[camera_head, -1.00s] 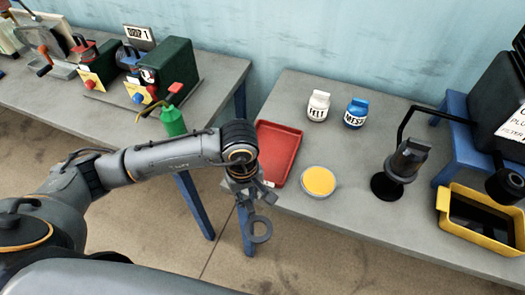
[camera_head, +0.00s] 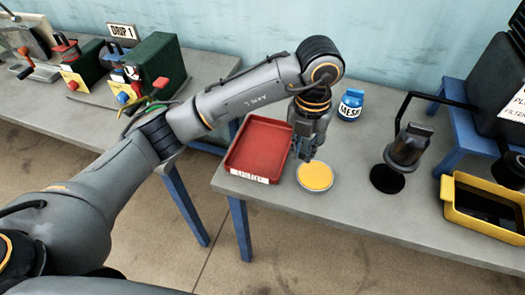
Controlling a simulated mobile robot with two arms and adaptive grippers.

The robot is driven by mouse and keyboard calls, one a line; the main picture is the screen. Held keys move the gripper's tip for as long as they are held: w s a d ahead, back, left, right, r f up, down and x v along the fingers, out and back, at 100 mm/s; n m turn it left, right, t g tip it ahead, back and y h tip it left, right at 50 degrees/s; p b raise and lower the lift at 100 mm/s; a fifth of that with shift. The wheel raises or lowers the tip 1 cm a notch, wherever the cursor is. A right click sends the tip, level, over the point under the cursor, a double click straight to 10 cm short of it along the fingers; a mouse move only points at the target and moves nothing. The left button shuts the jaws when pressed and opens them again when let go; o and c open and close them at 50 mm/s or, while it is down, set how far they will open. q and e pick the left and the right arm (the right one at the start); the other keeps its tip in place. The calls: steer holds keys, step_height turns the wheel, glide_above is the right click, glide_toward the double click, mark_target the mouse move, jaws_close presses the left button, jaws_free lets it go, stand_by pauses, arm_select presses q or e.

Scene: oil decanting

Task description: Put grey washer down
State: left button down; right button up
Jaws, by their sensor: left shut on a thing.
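My left gripper (camera_head: 307,156) points down over the table, between the red tray (camera_head: 236,160) and the round dish with a yellow top (camera_head: 315,176). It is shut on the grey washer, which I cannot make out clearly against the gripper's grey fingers. The fingertips appear just behind the dish's far edge; whether they touch anything is unclear. The red tray has a white label on its front rim and looks empty where it shows. My right gripper is out of view.
A dark device on a round black base (camera_head: 386,179) stands to the right, near a yellow tray (camera_head: 452,214). Green machines (camera_head: 158,66) stand on the left table. The table's front edge is clear.

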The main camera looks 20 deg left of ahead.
arm_select(q)
steer(key=shift+w+d+r+n, duration=0.1)
steer(key=shift+d+r+n, duration=0.05)
steer(key=shift+n, duration=0.15)
steer(key=shift+w+a, duration=0.1)
steer(key=shift+a, duration=0.15)
steer(key=w+a+f+p, duration=0.3)
steer(key=a, duration=0.4)
glide_above(256, 163)
steer(key=d, duration=0.1)
steer(key=f, duration=0.5)
steer(key=shift+s+f+p, duration=0.15)
steer(key=shift+s+p, duration=0.05)
steer(key=shift+p, duration=0.15)
steer(key=shift+w+a+f, duration=0.1)
steer(key=shift+f, duration=0.1)
steer(key=f+p, duration=0.1)
steer(key=f, duration=0.1)
steer(key=a+f, duration=0.1)
steer(key=shift+w+f+p, duration=0.1)
steer(key=shift+f+p, duration=0.3)
steer(key=shift+d+f, duration=0.1)
steer(key=shift+f, duration=0.05)
steer(key=shift+f, duration=0.1)
